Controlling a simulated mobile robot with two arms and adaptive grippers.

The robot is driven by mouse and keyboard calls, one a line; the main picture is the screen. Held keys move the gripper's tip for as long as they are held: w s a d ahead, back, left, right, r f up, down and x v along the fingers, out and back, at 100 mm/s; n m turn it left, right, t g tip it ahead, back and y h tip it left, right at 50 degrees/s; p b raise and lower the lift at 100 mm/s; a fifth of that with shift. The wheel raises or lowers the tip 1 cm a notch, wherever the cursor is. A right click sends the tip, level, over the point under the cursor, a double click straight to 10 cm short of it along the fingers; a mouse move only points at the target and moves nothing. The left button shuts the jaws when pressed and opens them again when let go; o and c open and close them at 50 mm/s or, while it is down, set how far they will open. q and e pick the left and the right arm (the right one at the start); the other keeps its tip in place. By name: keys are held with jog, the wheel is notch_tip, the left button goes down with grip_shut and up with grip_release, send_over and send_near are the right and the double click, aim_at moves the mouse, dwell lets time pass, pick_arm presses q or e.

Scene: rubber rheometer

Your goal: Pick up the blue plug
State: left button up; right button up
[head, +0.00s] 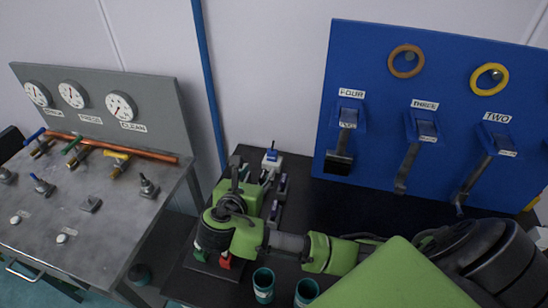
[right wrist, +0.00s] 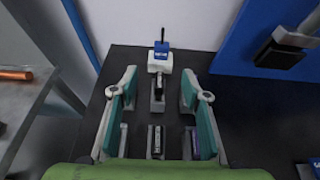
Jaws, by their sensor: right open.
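The blue plug (head: 271,155) sits on a small white block at the back left of the dark table, with a thin dark pin standing up from it. In the right wrist view the plug (right wrist: 161,50) is straight ahead, beyond the fingertips and roughly centred between them. My right gripper (head: 252,174) is open, with nothing between its fingers, and is on the near side of the plug. Its two teal-and-grey fingers (right wrist: 158,88) are spread wide in the wrist view. My left gripper is not in view.
Several small dark connector pieces (right wrist: 155,140) stand in rows under and between the fingers. Two teal cups (head: 263,285) are at the near edge. A blue panel (head: 375,75) with levers stands behind right. A grey gauge bench (head: 85,215) is left, across a gap.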

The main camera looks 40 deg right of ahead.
send_near(271, 156)
jog(key=x, duration=0.4)
jog(key=shift+w+d+f+p, duration=0.1)
jog(key=shift+w+d+p, duration=0.2)
jog(key=p+x, duration=0.1)
jog(key=x, duration=0.3)
jog(key=shift+d, duration=0.1)
jog(key=shift+w+d+f, duration=0.25)
jog(key=shift+d+f, duration=0.05)
jog(key=c, duration=1.2)
